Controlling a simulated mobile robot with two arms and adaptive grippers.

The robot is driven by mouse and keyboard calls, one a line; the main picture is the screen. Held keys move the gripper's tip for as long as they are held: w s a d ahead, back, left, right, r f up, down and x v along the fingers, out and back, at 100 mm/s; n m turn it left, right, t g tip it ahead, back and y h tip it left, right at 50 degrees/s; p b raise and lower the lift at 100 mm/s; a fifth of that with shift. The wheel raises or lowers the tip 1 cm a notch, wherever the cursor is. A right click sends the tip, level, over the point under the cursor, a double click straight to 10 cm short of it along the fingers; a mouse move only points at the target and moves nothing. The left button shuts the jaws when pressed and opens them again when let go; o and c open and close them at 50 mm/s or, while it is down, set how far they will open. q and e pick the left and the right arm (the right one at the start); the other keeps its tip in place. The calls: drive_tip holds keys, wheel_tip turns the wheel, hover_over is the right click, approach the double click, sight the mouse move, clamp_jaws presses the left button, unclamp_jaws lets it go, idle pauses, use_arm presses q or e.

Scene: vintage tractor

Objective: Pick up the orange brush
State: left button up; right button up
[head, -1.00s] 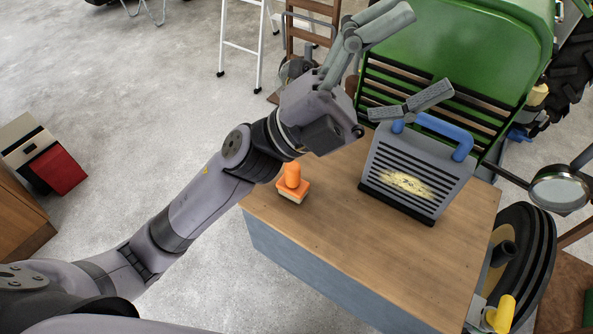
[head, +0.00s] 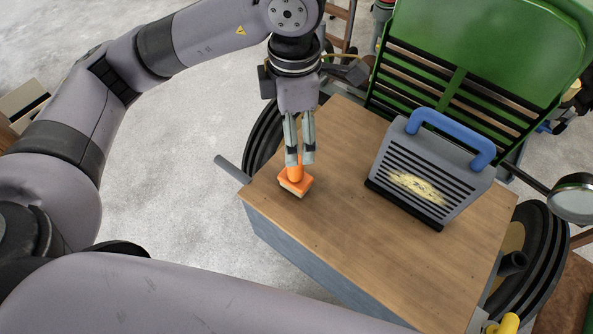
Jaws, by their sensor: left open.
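The orange brush (head: 296,184) stands upright on the wooden tabletop (head: 340,230), near its left edge. It has an orange handle, an orange block and a pale underside. My left gripper (head: 301,160) points down from above, its two fingers at the brush handle. The fingers are open, with a narrow gap, and the upper handle shows between and behind the tips. I cannot tell whether they touch it. My right gripper is not in view.
A grey slatted box with a blue handle (head: 430,180) stands on the tabletop to the right of the brush. A green slatted seat back (head: 480,50) rises behind. A round lamp or mirror (head: 573,198) is at the right. The front tabletop is clear.

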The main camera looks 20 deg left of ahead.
sight(296, 175)
use_arm(q)
wheel_tip(296, 175, down, 10)
drive_tip(key=shift+s+f+p, duration=0.1)
drive_tip(key=shift+f+p, duration=0.05)
drive_tip(key=shift+p, duration=1.1)
wheel_tip(296, 175, down, 5)
drive_tip(key=shift+r+p, duration=0.1)
drive_tip(key=shift+p, duration=1.15)
drive_tip(key=shift+w+f, duration=0.2)
drive_tip(key=shift+f, duration=0.1)
drive_tip(key=shift+c, duration=0.4)
drive_tip(key=shift+c, duration=1.3)
drive_tip(key=c, duration=0.7)
